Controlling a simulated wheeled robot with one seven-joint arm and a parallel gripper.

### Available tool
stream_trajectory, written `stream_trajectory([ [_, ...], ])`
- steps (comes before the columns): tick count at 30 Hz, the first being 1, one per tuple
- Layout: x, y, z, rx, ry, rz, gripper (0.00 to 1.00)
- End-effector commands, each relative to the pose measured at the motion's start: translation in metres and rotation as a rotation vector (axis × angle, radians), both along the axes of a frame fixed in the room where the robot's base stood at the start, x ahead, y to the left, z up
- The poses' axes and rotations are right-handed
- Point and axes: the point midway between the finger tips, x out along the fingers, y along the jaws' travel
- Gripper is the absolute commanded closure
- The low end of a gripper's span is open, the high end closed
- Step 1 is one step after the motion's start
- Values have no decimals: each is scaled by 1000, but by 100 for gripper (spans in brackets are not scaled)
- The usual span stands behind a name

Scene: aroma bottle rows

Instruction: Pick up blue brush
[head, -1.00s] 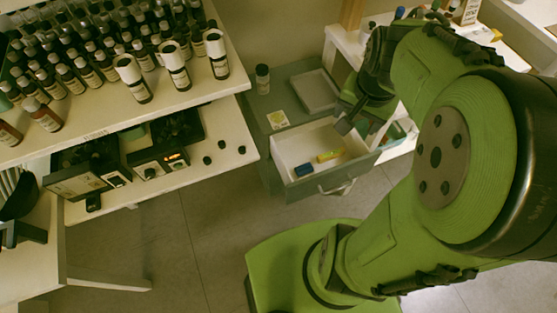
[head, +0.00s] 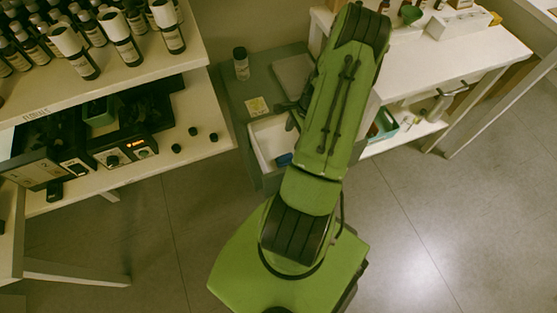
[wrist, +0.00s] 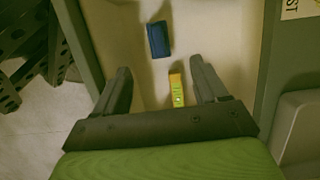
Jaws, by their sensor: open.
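A small dark-blue block-shaped thing (wrist: 158,39), likely the blue brush, lies in the open white drawer (wrist: 215,25). No bristles can be made out. In the head view a bit of the blue thing (head: 284,160) shows beside my arm. In the wrist view my gripper (wrist: 160,67) is open and empty, with its fingers pointing toward the drawer floor. The blue thing lies beyond the fingertips, about midway between them. A yellow-green thing (wrist: 177,88) lies nearer, between the fingers. In the head view my arm hides most of the drawer and the fingertips.
The drawer walls stand close on both sides. A dark bottle (head: 241,64) stands on the grey cabinet top (head: 235,92). A shelf of bottles (head: 120,35) is at left, above a device with knobs (head: 122,153). A white table (head: 450,45) is at right. The floor is clear.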

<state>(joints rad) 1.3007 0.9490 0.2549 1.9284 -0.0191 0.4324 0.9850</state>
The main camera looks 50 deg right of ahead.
Motion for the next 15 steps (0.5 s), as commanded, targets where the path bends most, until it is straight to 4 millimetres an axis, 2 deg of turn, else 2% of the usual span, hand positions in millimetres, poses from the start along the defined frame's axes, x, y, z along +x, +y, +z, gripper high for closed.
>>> stream_trajectory([
  [1, 1, 5, -17, 6, 2, 2, 28],
  [6, 8, 15, -60, 5, 1, 5, 28],
  [9, 11, 19, -79, 3, 0, 6, 28],
  [15, 13, 24, -96, 1, 0, 5, 28],
])
